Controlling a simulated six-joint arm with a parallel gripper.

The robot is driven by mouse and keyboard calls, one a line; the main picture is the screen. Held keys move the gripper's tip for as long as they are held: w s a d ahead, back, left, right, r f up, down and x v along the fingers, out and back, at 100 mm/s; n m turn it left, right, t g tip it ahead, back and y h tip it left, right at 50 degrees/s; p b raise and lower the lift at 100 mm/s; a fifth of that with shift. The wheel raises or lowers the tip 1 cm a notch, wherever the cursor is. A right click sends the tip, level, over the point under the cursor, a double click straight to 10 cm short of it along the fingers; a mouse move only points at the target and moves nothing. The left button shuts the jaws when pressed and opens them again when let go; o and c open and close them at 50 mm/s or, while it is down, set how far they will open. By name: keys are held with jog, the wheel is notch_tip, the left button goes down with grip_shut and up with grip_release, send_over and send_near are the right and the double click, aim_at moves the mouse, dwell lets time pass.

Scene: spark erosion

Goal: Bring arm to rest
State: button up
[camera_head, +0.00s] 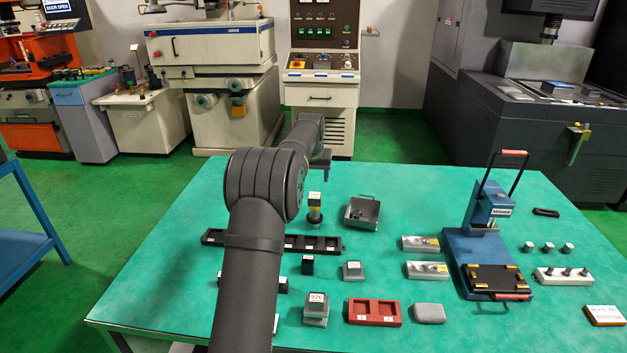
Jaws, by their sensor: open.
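My dark arm reaches from the bottom of the head view out over the green table (410,200). My gripper (322,174) is small and partly hidden by my own arm, high above the far part of the table. It is open, and I see nothing held in it. A dark cylindrical piece with a yellow band and a white-labelled top (315,209) stands on the table in front of it, apart from it.
A black slotted rack (325,244) lies partly behind my arm. Nearby are a grey tray (363,213), a red two-pocket holder (374,312) and labelled blocks (316,308). A blue press (487,225) with a raised handle stands right. The table's far left is clear.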

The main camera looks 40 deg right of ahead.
aim_at(314, 196)
jog(key=shift+f, duration=0.15)
jog(key=x, duration=1.2)
jog(key=shift+f, duration=0.15)
notch_tip(314, 196, up, 3)
jog(key=shift+f, duration=0.2)
jog(key=shift+r, duration=0.35)
